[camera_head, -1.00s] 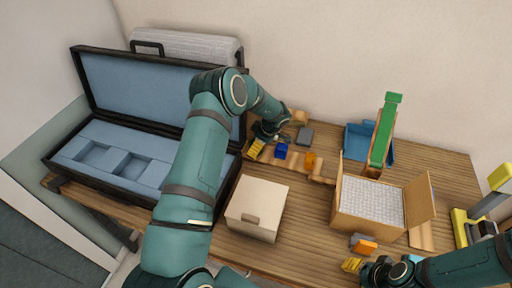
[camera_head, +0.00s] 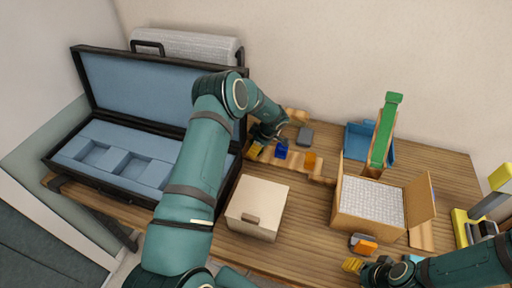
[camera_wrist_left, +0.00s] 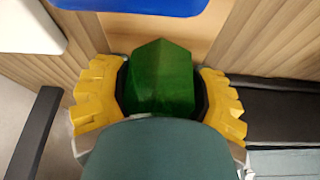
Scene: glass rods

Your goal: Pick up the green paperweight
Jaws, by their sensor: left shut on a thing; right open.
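The green paperweight (camera_wrist_left: 160,80) shows in the left wrist view as a dark green, glassy block with a pointed top edge. My left gripper (camera_wrist_left: 160,92) is shut on it, with one yellow ribbed finger on each side. In the head view my left gripper (camera_head: 262,145) is low at the back of the table, and the paperweight is hidden there by the hand and arm. My right gripper (camera_head: 354,262) is open at the table's front right, partly cut off by the frame edge.
A blue block (camera_head: 281,152) and an orange piece (camera_head: 309,159) stand just right of my left gripper on a wooden strip. An open black case (camera_head: 110,190) lies at left. A pale box (camera_head: 257,207) and a cardboard box (camera_head: 345,222) stand in front, with bare tabletop between.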

